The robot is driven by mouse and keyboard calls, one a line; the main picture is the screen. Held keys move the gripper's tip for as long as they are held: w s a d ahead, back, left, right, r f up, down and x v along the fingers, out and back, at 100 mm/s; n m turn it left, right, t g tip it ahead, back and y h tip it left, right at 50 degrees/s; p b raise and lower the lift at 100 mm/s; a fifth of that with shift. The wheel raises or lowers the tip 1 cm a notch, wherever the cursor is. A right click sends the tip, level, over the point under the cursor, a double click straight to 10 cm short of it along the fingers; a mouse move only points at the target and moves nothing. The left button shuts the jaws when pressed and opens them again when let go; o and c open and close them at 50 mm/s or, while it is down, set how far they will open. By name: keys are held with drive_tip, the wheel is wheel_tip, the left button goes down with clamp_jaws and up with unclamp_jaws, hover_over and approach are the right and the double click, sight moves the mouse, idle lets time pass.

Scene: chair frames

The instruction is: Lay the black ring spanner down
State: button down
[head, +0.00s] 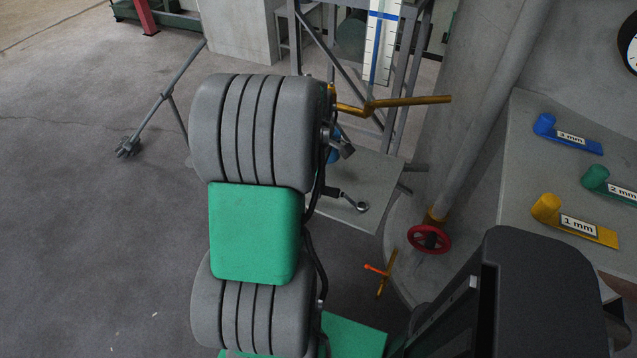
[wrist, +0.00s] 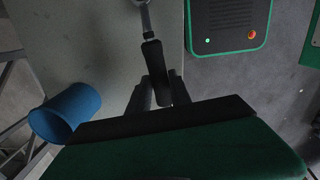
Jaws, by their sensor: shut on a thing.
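The black ring spanner (wrist: 152,58) has a black handle and a bright metal ring end. In the wrist view my gripper (wrist: 158,90) is shut on the handle, with the metal end pointing away toward the top edge. In the head view the spanner's ring end (head: 362,206) shows over the grey plate (head: 372,178), near its front edge. I cannot tell whether the spanner touches the plate. My own arm hides the gripper in the head view. The plate also fills the upper left of the wrist view (wrist: 95,40).
A blue cup (wrist: 70,110) is left of my gripper; a bit of it shows behind my arm in the head view. A red handwheel (head: 428,239) and a bench with labelled blue, green and yellow pieces (head: 520,130) are at the right.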

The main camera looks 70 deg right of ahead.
drive_tip(key=c, duration=1.1)
unclamp_jaws()
drive_tip(key=shift+o, duration=0.3)
drive_tip(key=shift+o, duration=1.4)
drive_tip(key=shift+r, duration=0.15)
drive_tip(key=shift+r+p, duration=1.35)
wheel_tip(320, 180, up, 6)
drive_tip(key=p, duration=0.5)
drive_tip(key=shift+r, duration=0.1)
